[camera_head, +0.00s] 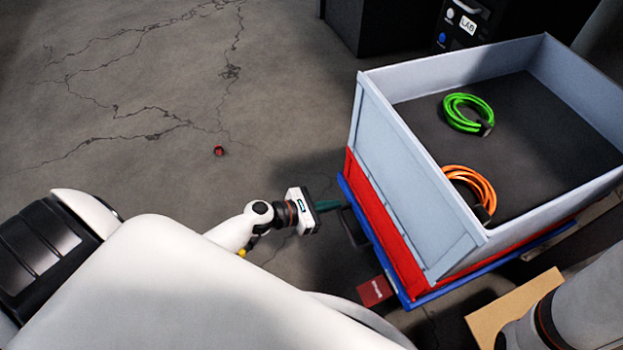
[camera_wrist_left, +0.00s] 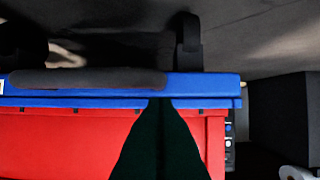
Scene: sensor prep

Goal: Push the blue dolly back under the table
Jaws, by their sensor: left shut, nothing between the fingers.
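The blue dolly (camera_head: 408,301) is at the right of the head view, mostly hidden under a red crate (camera_head: 385,225) and a grey open-topped bin (camera_head: 415,195) stacked on it. My left gripper (camera_head: 330,205) is shut and empty, its dark green fingers pointing at the dolly's left side near a dark handle (camera_head: 352,228). In the left wrist view the fingers (camera_wrist_left: 160,125) overlap the dolly's blue edge (camera_wrist_left: 205,85) and the red crate (camera_wrist_left: 60,140); I cannot tell whether they touch. I cannot clearly make out the table. My right gripper is out of view.
Green (camera_head: 462,112) and orange (camera_head: 470,185) cable coils lie in the bin. A black cabinet labelled LAB (camera_head: 410,25) stands behind. A small red object (camera_head: 219,150) lies on cracked floor. Tan board (camera_head: 505,308) is at lower right. Floor at left is mostly clear.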

